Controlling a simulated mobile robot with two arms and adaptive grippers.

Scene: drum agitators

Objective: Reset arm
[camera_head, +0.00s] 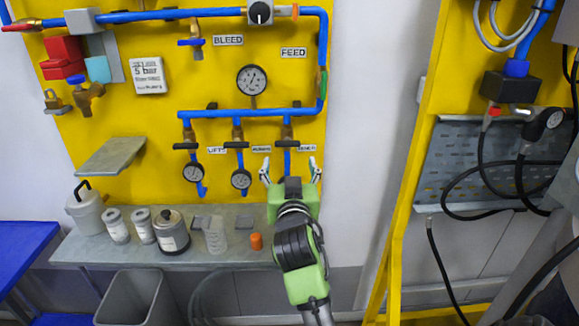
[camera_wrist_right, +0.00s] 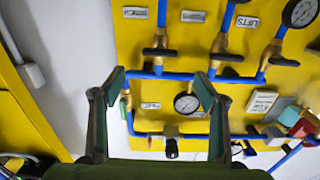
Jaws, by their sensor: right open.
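My right gripper (camera_head: 290,172) is green and grey, reaching up in front of the lower right part of the yellow panel (camera_head: 130,120). Its two fingers are spread apart with nothing between them. They appear just below the rightmost small valve (camera_head: 286,146) in the head view; whether they touch anything there is not clear. In the right wrist view the open gripper (camera_wrist_right: 158,85) frames blue pipes, and a round gauge (camera_wrist_right: 186,104) shows between the fingers. My left gripper is not in view.
A grey shelf (camera_head: 110,252) below the panel holds canisters, a clear beaker (camera_head: 215,236) and an orange cap (camera_head: 256,241). A grey bin (camera_head: 137,300) stands below. A yellow frame (camera_head: 405,200) with black hoses is at right. Bare white wall (camera_head: 375,90) lies between panel and frame.

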